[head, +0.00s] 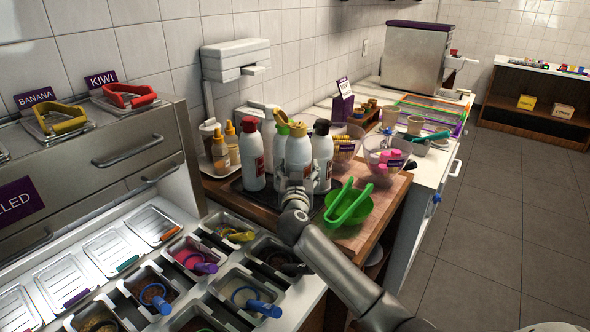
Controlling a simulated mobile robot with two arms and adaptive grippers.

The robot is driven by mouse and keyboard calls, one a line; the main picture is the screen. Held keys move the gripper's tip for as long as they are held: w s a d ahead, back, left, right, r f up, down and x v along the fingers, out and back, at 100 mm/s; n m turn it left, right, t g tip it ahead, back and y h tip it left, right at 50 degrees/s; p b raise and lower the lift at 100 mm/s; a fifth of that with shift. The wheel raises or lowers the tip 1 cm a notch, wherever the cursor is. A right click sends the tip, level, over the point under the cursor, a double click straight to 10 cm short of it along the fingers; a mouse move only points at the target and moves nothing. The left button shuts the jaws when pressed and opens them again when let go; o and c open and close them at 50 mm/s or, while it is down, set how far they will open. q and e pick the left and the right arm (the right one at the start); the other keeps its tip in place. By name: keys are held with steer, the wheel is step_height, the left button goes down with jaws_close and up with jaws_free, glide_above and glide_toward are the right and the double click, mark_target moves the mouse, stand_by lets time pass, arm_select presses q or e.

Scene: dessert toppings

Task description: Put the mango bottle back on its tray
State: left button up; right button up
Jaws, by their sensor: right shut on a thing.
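Several white squeeze bottles stand together on a dark tray (258,201) on the wooden counter. The yellow-capped bottle (298,152), which I take for the mango one by its cap colour, is at the front; its label cannot be read. My right gripper (297,184) is shut on its lower part, and the bottle looks upright. Its base is hidden by the gripper, so I cannot tell whether it touches the tray. A red-capped bottle (254,158) is on its left, a green-capped bottle (281,146) behind, a black-capped bottle (322,155) on its right. My left gripper is out of view.
A green bowl with green tongs (348,205) sits close right of the tray. Clear tubs (386,158) stand behind it. Small orange-tipped bottles (232,145) stand on the left by the wall. Topping bins (192,255) lie in front. The floor at right is clear.

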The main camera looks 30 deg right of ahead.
steer(key=shift+w+d+f, duration=0.7)
steer(key=shift+w+f, duration=0.05)
steer(key=shift+f, duration=0.1)
step_height(320, 180, down, 3)
steer(key=shift+w+d+f+b, duration=0.1)
steer(key=shift+w+f+b, duration=0.05)
steer(key=shift+b, duration=0.5)
steer(key=o, duration=0.6)
steer(key=shift+f, duration=0.35)
steer(key=o, duration=0.4)
steer(key=shift+s+r, duration=0.1)
steer(key=shift+s, duration=0.1)
steer(key=v, duration=1.2)
steer(key=shift+p, duration=0.4)
